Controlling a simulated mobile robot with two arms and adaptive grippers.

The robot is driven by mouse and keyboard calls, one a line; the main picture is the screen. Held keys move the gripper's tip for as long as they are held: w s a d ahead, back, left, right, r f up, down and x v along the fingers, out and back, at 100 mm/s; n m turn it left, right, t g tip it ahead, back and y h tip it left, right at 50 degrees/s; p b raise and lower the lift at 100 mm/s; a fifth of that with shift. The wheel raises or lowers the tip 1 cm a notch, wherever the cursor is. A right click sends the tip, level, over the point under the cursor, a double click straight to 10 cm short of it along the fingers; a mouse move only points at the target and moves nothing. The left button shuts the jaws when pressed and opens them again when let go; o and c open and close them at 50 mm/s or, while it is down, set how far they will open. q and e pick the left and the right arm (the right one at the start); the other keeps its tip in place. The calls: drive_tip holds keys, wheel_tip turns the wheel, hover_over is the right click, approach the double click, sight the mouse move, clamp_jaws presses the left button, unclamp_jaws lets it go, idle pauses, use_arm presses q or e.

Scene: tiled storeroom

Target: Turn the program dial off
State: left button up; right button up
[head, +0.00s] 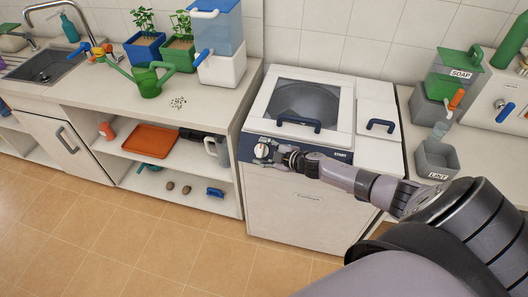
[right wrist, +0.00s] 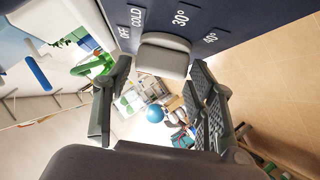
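The washing machine (head: 300,205) is white, with a dark blue control panel (head: 335,154) along its front top edge. The white program dial (head: 260,151) is at the panel's left end. In the right wrist view the dial's pale knob (right wrist: 164,56) shows close up, with OFF, COLD, 30° and 40° printed around it. I cannot tell which mark it points to. My right gripper (head: 277,155) is at the dial. Its fingers (right wrist: 160,75) are spread, one on each side of the knob; firm contact is not clear. My left gripper is not in view.
The lid (head: 303,101) with a blue handle is closed. A counter (head: 110,84) with plants, a green watering can (head: 149,82) and a blue-topped container (head: 217,40) is at left. A grey LINT bin (head: 436,160) and SOAP box (head: 455,75) stand at right. Tiled floor is clear in front.

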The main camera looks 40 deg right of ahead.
drive_tip(key=shift+o, duration=1.2)
drive_tip(key=shift+s, duration=0.1)
drive_tip(key=v, duration=1.2)
